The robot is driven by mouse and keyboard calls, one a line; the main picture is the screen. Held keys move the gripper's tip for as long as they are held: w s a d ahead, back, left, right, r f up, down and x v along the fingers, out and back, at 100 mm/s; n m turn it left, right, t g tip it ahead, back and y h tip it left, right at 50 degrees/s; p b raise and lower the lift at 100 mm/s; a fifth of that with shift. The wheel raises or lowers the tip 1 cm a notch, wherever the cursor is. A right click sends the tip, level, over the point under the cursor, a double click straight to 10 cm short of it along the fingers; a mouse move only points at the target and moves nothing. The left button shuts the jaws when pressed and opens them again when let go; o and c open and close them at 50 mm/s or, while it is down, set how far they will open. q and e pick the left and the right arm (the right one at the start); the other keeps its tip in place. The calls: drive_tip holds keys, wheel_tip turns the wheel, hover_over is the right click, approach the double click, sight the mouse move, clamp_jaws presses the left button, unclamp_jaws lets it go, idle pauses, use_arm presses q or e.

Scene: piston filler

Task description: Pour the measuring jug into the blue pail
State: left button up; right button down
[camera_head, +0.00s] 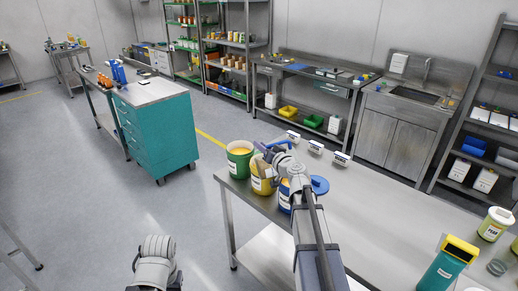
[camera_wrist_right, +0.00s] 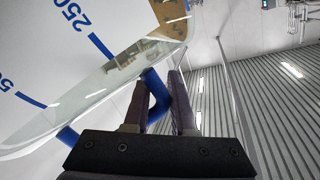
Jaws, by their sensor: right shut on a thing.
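My right gripper (camera_wrist_right: 160,95) is shut on the blue handle (camera_wrist_right: 156,92) of the clear measuring jug (camera_wrist_right: 75,65). Blue scale marks show on its wall, and the jug looks tilted. In the head view, my right arm reaches over the pails, and the blue handle (camera_head: 277,145) shows by the gripper (camera_head: 270,155). The jug's body is hard to make out there. The blue pail (camera_head: 284,199) stands on the table's left end, partly hidden behind my arm. Whether liquid is flowing cannot be seen. My left gripper is out of view.
A green pail (camera_head: 240,168) and a yellow pail (camera_head: 262,185) stand left of the blue pail. A blue disc (camera_head: 320,185) shows right of my arm. A yellow-and-teal container (camera_head: 440,272) and a labelled tub (camera_head: 495,224) stand at right. The steel tabletop (camera_head: 400,220) between is mostly clear.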

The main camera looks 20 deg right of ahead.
drive_tip(key=shift+s+d+r+m, duration=0.1)
drive_tip(key=shift+d+r+m, duration=0.15)
drive_tip(key=shift+d+m, duration=0.2)
drive_tip(key=shift+d+r+m, duration=0.2)
drive_tip(key=shift+d+m, duration=0.25)
drive_tip(key=shift+s+d+r+m+t+b, duration=0.15)
drive_tip(key=shift+d+m+t+b, duration=0.1)
drive_tip(key=shift+d+m, duration=0.45)
drive_tip(key=shift+s+d+r+m+t+b, duration=0.15)
drive_tip(key=shift+d+m+t, duration=0.1)
drive_tip(key=shift+d+m, duration=0.45)
drive_tip(key=shift+d, duration=0.2)
